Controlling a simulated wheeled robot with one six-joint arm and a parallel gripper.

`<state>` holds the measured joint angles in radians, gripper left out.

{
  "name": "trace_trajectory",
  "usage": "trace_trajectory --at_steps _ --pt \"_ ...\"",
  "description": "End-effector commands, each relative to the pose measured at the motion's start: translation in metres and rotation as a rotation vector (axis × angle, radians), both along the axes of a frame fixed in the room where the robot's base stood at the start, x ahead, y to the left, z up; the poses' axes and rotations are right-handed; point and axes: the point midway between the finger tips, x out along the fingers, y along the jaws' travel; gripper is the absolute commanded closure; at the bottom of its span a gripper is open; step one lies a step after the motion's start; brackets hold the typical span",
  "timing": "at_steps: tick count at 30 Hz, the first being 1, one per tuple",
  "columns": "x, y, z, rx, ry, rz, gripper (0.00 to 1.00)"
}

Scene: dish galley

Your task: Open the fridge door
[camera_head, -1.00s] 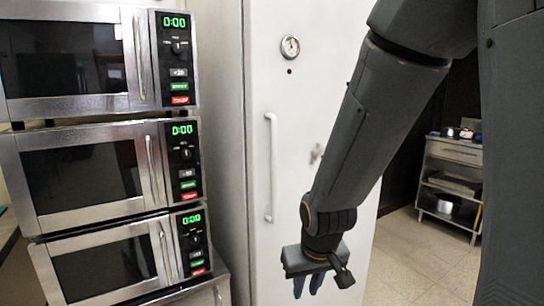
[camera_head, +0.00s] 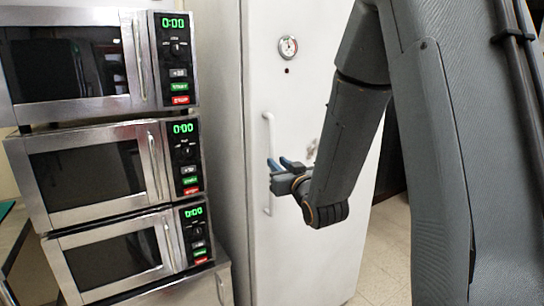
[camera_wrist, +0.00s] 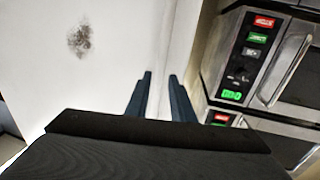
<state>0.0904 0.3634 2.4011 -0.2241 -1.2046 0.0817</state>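The white fridge door (camera_head: 300,240) looks shut in the head view. It has a tall vertical white handle (camera_head: 267,130) near its left edge. My gripper (camera_head: 278,162) is in front of the handle's middle and overlaps it in the picture. Its two blue fingers are apart, with nothing visibly held between them. The wrist view shows the fingers (camera_wrist: 160,77) open in front of the fridge door (camera_wrist: 50,60), near its edge. I cannot tell there whether the handle lies between them, and contact is not clear.
Stacked microwaves (camera_head: 85,180) stand close to the fridge's left; their fronts also show in the wrist view (camera_wrist: 285,70). A round gauge (camera_head: 288,47) sits high on the fridge door. Free tiled floor (camera_head: 385,250) lies right of the fridge.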

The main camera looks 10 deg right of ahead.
Motion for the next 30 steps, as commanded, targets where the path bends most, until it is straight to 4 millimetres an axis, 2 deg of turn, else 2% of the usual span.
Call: trace_trajectory --at_steps 3,10,15,22,23,26,27,30 --pt "0.019 0.003 0.001 0.0 0.001 0.001 0.79" --pt "0.049 0.006 0.001 0.0 0.001 -0.001 0.79" --pt "0.058 0.007 0.0 0.0 0.002 0.0 0.79" --pt "0.059 0.007 -0.001 0.0 0.002 -0.001 0.79" --pt "0.059 0.007 0.0 0.0 0.002 -0.001 0.8" --pt "0.059 0.007 0.0 0.0 0.002 -0.001 0.97" --pt "0.059 0.007 0.0 0.0 0.002 -0.001 1.0" --pt "0.059 0.007 0.0 0.0 0.002 -0.001 1.0"
